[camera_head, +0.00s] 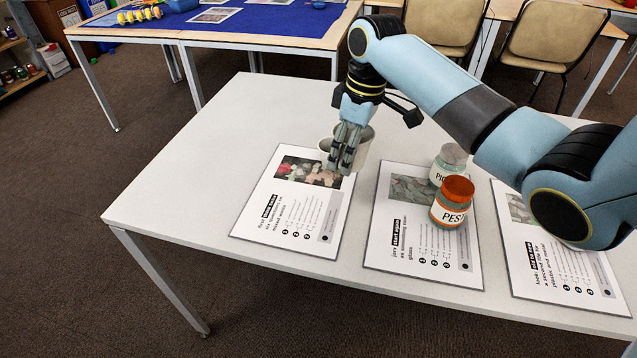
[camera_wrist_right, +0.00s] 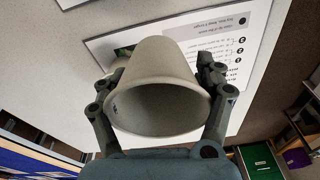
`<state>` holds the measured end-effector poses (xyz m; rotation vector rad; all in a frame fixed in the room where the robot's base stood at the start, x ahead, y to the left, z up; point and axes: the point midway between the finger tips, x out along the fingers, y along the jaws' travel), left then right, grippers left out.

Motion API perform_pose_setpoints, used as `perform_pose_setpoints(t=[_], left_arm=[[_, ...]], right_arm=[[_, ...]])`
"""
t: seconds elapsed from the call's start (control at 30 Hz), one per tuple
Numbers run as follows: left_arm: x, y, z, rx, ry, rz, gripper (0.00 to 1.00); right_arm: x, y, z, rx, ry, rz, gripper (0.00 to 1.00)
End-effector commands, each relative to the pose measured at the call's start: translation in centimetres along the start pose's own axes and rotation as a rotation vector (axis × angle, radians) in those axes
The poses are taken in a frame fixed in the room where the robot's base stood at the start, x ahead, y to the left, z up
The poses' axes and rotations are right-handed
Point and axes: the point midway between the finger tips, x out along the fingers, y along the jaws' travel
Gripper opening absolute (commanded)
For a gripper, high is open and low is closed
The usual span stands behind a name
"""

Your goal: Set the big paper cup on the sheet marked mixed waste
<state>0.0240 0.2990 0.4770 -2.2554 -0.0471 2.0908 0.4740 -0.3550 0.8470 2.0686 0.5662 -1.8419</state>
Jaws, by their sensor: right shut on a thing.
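My right gripper (camera_head: 345,158) points down and is shut on the big paper cup (camera_head: 362,155), a plain pale cup. In the right wrist view the cup (camera_wrist_right: 165,60) sits between the two fingers (camera_wrist_right: 158,100), its open mouth facing the camera and no contents visible. In the head view the cup is over the far right part of the leftmost sheet (camera_head: 262,215), which has a photo of mixed scraps and a small dark heading. I cannot tell whether its base touches the sheet. The fingers hide part of the cup. My left gripper is out of view.
The middle sheet (camera_head: 385,235) holds an orange-lidded jar (camera_head: 452,203) and a grey-lidded jar (camera_head: 447,165). A third sheet (camera_head: 540,285) lies at the right, partly under my arm. The white table (camera_head: 190,170) is clear at the left. Chairs (camera_head: 545,50) stand behind.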

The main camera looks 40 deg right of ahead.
Motion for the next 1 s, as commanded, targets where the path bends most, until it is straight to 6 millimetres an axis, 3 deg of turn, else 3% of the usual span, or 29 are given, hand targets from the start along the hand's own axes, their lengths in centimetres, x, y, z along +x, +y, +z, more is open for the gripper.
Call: perform_pose_setpoints(t=[0.1, 0.3, 0.43, 0.63, 1.0], left_arm=[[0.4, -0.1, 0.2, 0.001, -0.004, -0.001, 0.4], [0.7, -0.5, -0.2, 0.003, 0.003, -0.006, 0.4], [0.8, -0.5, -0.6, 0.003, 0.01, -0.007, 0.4], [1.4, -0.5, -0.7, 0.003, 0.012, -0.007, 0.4], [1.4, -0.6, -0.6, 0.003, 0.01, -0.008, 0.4]], right_arm=[[2.2, -1.9, -2.2, 0.0, 0.002, -0.004, 0.59], [4.1, -3.3, -4.1, 0.0, 0.0, 0.001, 0.59], [5.0, -3.6, -4.2, 0.0, -0.002, 0.001, 0.59], [7.9, -3.5, -3.8, 0.001, -0.002, 0.001, 0.59], [8.4, -3.4, -3.8, 0.0, -0.001, 0.002, 0.59]])
